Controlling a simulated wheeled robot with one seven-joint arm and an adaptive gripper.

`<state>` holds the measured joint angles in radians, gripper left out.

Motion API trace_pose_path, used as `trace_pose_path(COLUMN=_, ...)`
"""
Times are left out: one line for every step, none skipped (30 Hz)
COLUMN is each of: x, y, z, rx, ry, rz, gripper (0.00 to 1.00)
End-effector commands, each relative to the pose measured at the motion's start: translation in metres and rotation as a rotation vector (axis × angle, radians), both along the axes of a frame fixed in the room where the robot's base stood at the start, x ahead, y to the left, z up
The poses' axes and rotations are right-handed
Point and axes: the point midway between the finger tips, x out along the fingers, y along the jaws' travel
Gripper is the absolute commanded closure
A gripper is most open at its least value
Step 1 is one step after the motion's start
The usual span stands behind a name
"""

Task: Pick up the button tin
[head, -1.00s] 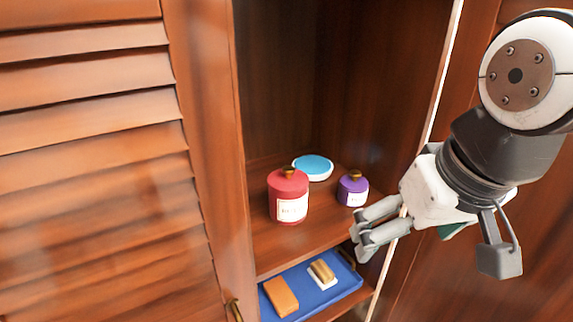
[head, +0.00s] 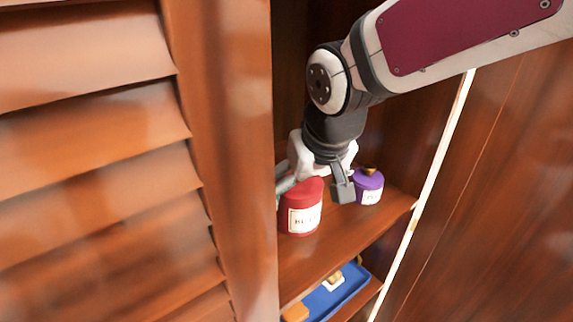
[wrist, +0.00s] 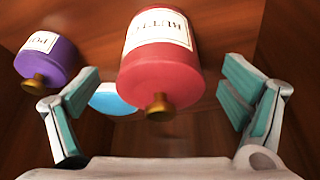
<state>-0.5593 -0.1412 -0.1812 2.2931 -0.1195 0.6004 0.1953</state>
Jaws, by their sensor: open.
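The button tin is the red tin (head: 300,212) with a white label and a brass knob, upright on the cabinet shelf. In the wrist view the red tin (wrist: 160,68) is near the middle, its label partly reading "BUTT". My gripper (head: 305,178) is over the red tin in the head view and hides its top. In the wrist view my open gripper (wrist: 162,90) has one finger to each side of the tin, with gaps visible on both sides. Nothing is held.
A smaller purple tin (head: 368,188) with a brass knob stands right of the red tin; in the wrist view it (wrist: 46,58) is close to the left finger. A blue round item (wrist: 112,99) is partly hidden. A blue tray (head: 340,298) lies below. A louvred door (head: 90,180) stands left.

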Motion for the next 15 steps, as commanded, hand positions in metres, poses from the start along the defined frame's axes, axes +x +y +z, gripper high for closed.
trace_pose_path(x=0.001, y=0.0, z=-0.004, rx=0.0, ry=0.0, rz=0.0, gripper=0.07)
trace_pose_path(x=0.002, y=0.001, z=-0.005, rx=0.0, ry=0.0, rz=0.0, gripper=0.07)
trace_pose_path(x=0.003, y=0.001, z=-0.006, rx=0.0, ry=0.0, rz=0.0, gripper=0.07)
trace_pose_path(x=0.003, y=0.001, z=-0.008, rx=-0.001, ry=0.001, rz=0.001, gripper=0.07)
trace_pose_path(x=0.005, y=0.002, z=-0.009, rx=-0.001, ry=0.001, rz=0.001, gripper=0.07)
trace_pose_path(x=0.007, y=0.003, z=-0.012, rx=-0.001, ry=0.002, rz=0.001, gripper=0.07)
trace_pose_path(x=0.01, y=0.003, z=-0.015, rx=-0.001, ry=0.001, rz=0.001, gripper=0.07)
trace_pose_path(x=0.012, y=0.004, z=-0.019, rx=-0.001, ry=0.003, rz=0.001, gripper=0.07)
trace_pose_path(x=0.016, y=0.005, z=-0.024, rx=-0.002, ry=0.004, rz=0.002, gripper=0.07)
trace_pose_path(x=0.02, y=0.006, z=-0.028, rx=-0.002, ry=0.003, rz=0.002, gripper=0.07)
trace_pose_path(x=0.023, y=0.007, z=-0.031, rx=-0.002, ry=0.002, rz=0.001, gripper=0.07)
trace_pose_path(x=0.025, y=0.007, z=-0.036, rx=-0.003, ry=0.003, rz=0.001, gripper=0.07)
trace_pose_path(x=0.027, y=0.008, z=-0.04, rx=-0.002, ry=0.003, rz=0.001, gripper=0.07)
trace_pose_path(x=0.028, y=0.008, z=-0.043, rx=-0.001, ry=0.003, rz=0.001, gripper=0.07)
trace_pose_path(x=0.029, y=0.008, z=-0.046, rx=-0.001, ry=0.002, rz=0.001, gripper=0.07)
